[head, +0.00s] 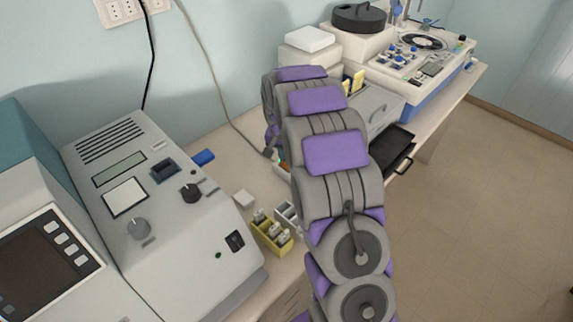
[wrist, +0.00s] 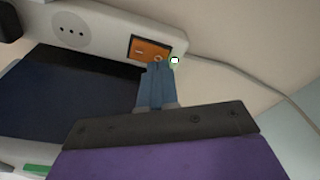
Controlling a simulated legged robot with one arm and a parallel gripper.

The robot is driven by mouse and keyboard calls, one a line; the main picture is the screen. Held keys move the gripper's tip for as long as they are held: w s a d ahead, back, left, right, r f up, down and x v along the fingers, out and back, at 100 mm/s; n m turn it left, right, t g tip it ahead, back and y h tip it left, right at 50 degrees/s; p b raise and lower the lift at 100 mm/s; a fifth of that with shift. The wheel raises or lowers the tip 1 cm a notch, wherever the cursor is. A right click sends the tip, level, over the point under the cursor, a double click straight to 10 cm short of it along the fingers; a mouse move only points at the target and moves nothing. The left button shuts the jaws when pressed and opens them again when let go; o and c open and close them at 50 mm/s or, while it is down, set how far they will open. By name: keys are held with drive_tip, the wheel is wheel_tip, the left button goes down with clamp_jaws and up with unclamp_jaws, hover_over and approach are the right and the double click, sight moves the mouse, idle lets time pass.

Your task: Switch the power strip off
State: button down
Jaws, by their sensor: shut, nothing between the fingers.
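The white power strip (wrist: 104,27) shows in the wrist view along the top, with a round socket on its face. Its orange rocker switch (wrist: 151,47) sits near the right end in a dark frame. My gripper (wrist: 158,66) is shut and empty, with its blue-grey fingertips right at the lower edge of the switch. I cannot tell whether they touch it. A small bright spot (wrist: 175,61) shows beside the fingertips. In the head view my purple and grey arm hides the gripper and most of the strip.
A grey cable (wrist: 228,65) runs from the strip's right end. In the head view a large grey instrument (head: 155,200) stands at left, a yellow rack with bottles (head: 272,235) near my arm, and an open black drawer (head: 394,150) at right.

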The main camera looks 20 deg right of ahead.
drive_tip(key=shift+f, duration=0.7)
idle(0.3)
drive_tip(key=shift+r, duration=0.15)
drive_tip(key=shift+r+p, duration=1.3)
drive_tip(key=shift+r, duration=2.1)
